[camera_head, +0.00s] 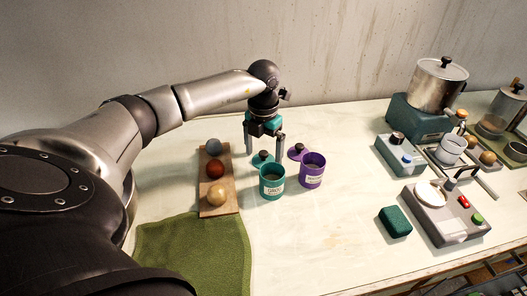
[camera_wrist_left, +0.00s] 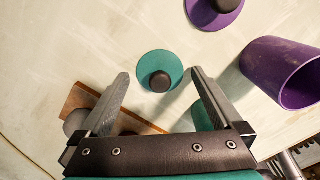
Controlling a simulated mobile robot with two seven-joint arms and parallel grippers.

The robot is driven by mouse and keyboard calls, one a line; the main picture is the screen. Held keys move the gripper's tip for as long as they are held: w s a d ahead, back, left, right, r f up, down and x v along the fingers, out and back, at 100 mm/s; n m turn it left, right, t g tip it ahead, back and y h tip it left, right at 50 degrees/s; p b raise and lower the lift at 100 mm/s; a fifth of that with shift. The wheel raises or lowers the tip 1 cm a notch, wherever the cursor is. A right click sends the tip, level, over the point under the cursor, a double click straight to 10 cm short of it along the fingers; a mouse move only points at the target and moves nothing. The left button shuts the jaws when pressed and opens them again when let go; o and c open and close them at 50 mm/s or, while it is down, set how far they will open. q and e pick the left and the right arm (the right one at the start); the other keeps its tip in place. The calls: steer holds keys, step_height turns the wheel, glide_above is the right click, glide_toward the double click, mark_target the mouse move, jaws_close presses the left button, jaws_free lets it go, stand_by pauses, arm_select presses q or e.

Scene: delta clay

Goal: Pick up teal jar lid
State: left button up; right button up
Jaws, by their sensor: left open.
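The teal jar lid (camera_head: 262,158) is a flat disc with a dark knob, lying on the table behind the teal jar (camera_head: 272,183). In the left wrist view the lid (camera_wrist_left: 160,70) lies just ahead of the fingertips, roughly centred between them. My left gripper (camera_head: 264,148) points down above the lid, its two fingers apart and empty; it also shows in the left wrist view (camera_wrist_left: 160,82). The teal jar stands open and upright, with a label on its front. My right gripper is in neither view.
A purple jar (camera_head: 312,172) and its purple lid (camera_head: 298,152) are right of the teal lid. A wooden board (camera_head: 212,208) with three balls lies to the left. A green cloth (camera_head: 190,255) is at the front left. Devices and a metal pot (camera_head: 437,86) stand at the right.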

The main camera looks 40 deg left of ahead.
arm_select(q)
steer(key=shift+c, duration=0.2)
steer(key=c, duration=1.2)
steer(key=shift+r, duration=0.1)
